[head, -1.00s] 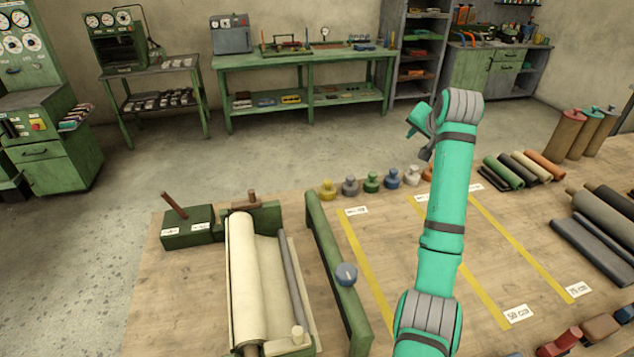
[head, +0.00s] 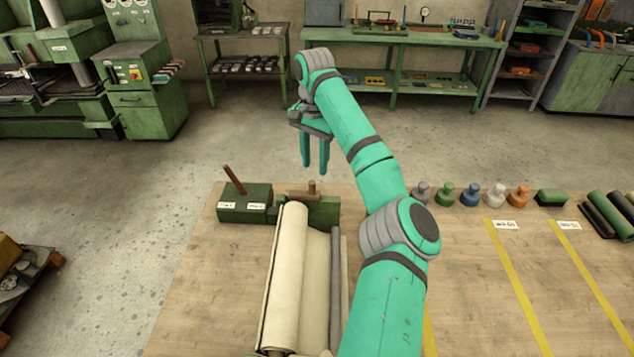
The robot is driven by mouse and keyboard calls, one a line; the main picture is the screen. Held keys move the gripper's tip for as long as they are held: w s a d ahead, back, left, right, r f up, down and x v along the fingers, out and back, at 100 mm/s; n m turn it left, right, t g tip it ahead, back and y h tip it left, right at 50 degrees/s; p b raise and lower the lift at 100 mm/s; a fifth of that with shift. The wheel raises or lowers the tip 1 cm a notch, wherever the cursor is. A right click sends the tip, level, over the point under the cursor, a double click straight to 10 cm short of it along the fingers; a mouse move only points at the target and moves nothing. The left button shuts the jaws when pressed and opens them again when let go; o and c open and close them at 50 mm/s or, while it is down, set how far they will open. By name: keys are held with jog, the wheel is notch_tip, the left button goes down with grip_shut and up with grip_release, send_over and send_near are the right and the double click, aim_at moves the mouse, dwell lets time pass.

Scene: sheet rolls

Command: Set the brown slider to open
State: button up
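A brown stick-like handle (head: 234,180) rises, tilted to the left, from a green box (head: 244,216) with two small white labels at the table's far left. The label text is too small to read. A shorter brown peg (head: 311,188) stands upright on a green block (head: 322,212) behind the cream sheet roll (head: 291,270). I cannot tell for certain which of the two is the slider. My gripper (head: 315,168) points down, open and empty, with a gap between its teal fingers. In the picture it shows just above the short peg and right of the tilted handle.
A grey rod (head: 336,285) lies beside the cream roll. Several coloured knobbed weights, among them a blue one (head: 470,195), stand along the table's back edge. Yellow strips (head: 515,285) mark the right side. My arm hides part of the table's middle. The floor behind is clear.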

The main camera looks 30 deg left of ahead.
aim_at(310, 180)
jog(key=f, duration=0.4)
jog(key=s+a+f, duration=0.1)
jog(key=f, duration=0.2)
jog(key=shift+w+d+f, duration=0.15)
jog(key=shift+d+f, duration=0.05)
jog(key=shift+f, duration=0.45)
jog(key=shift+w+d, duration=0.1)
jog(key=shift+w, duration=0.05)
